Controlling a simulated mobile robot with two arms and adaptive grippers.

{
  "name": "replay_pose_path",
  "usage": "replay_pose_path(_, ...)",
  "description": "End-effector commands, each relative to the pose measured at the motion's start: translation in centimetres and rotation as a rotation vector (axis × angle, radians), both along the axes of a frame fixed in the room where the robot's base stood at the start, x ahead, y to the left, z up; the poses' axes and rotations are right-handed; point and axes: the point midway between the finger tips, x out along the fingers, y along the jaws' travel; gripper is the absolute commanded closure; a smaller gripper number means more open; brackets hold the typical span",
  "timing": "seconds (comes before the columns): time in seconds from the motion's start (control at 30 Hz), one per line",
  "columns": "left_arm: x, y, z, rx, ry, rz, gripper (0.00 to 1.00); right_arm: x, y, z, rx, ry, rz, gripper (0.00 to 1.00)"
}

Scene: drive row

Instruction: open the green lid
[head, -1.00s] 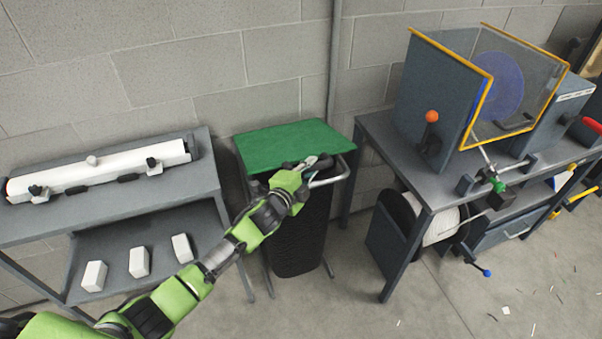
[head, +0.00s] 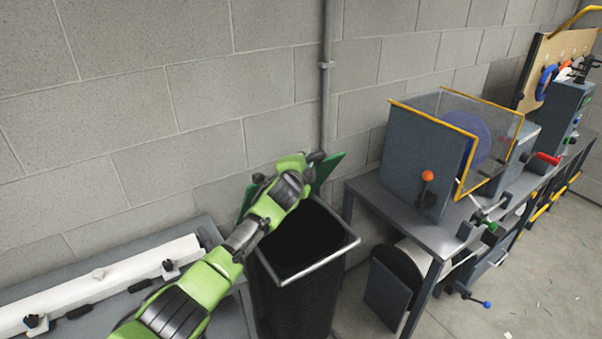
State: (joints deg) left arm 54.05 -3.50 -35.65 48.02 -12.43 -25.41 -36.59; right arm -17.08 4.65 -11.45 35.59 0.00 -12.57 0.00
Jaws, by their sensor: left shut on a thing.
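The green lid (head: 327,168) stands raised at the back of the black bin, tilted up toward the wall. Most of it is hidden behind my left arm. The black bin (head: 300,290) has a pale metal rim (head: 347,247), and its dark inside shows. My left gripper (head: 317,157) is at the lid's upper edge and shut on it; its fingertips are small and partly hidden. My right gripper is not in view.
A grey bench (head: 95,318) with a long white bar (head: 60,294) stands left of the bin. A grey table (head: 400,215) with a guarded machine (head: 428,150) stands to the right. A grey block wall (head: 150,120) with a vertical pipe (head: 326,90) is close behind. Open floor (head: 550,270) lies at the far right.

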Motion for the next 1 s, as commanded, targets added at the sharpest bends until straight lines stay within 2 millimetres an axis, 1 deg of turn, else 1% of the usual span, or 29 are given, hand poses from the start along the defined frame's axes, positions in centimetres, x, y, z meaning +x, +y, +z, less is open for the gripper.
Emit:
replay_pose_path(0.03, 0.5, 0.2, 1.0, -0.009, 0.011, 0.002, 1.0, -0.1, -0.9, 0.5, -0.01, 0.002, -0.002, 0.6)
replay_pose_path(0.13, 1.2, 0.4, 1.5, -0.026, 0.038, 0.001, 1.0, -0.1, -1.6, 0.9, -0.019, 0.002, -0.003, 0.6)
replay_pose_path(0.27, 1.9, 0.7, 1.9, -0.045, 0.064, -0.001, 1.0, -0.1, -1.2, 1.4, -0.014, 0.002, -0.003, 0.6)
replay_pose_path(0.5, 2.6, 1.0, 2.2, -0.067, 0.096, 0.0, 1.0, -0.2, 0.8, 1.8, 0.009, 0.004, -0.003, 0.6)
replay_pose_path(0.57, 2.7, 1.0, 2.2, -0.071, 0.1, -0.001, 1.0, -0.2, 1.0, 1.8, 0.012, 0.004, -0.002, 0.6)
replay_pose_path(0.73, 2.8, 1.1, 2.2, -0.073, 0.103, -0.002, 1.0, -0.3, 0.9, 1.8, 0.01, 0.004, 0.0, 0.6)
replay_pose_path(1.0, 2.8, 1.1, 2.2, -0.073, 0.104, -0.002, 1.0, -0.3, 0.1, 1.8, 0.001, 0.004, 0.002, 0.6)
